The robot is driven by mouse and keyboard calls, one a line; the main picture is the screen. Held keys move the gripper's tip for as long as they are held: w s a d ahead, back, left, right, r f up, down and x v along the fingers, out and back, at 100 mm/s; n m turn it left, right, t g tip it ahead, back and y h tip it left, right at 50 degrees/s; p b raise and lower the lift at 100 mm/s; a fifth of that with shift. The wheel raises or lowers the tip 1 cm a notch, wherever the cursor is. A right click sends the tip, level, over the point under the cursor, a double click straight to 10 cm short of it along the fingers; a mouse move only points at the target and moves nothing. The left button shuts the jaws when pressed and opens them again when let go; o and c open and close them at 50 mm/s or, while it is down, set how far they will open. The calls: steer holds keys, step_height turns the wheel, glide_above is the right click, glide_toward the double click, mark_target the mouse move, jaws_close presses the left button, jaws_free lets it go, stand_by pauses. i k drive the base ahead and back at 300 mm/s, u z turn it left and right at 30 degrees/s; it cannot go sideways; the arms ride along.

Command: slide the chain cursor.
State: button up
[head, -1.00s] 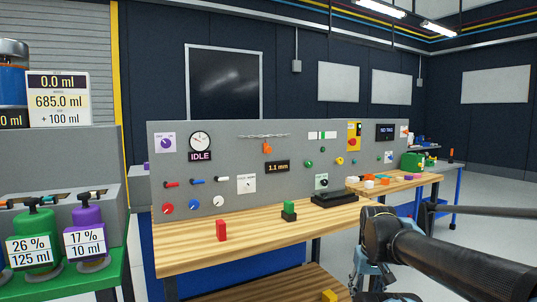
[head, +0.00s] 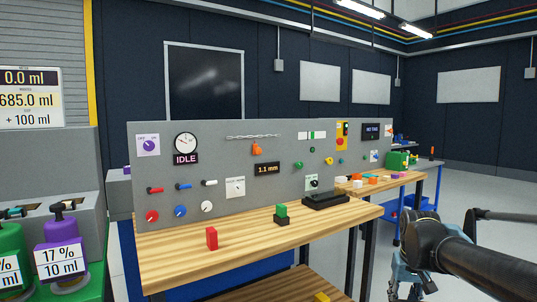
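The chain (head: 252,137) is a thin grey strip running level across the upper middle of the grey panel. An orange piece (head: 256,149), which looks like the cursor, hangs just below the chain, a little right of its middle. A display reading 1.1 mm (head: 267,169) is below it. My dark arm (head: 460,258) shows at the lower right, well apart from the panel. Its lower parts run out of the bottom of the picture, and I cannot make out the fingertips of my gripper.
The panel carries several knobs, levers and an IDLE dial (head: 186,144). Bottles and a meter stand at left. Open floor is at right.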

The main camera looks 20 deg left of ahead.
mark_target(256, 150)
steer(key=k, duration=1.05)
steer(key=u, duration=0.4)
steer(key=i, duration=1)
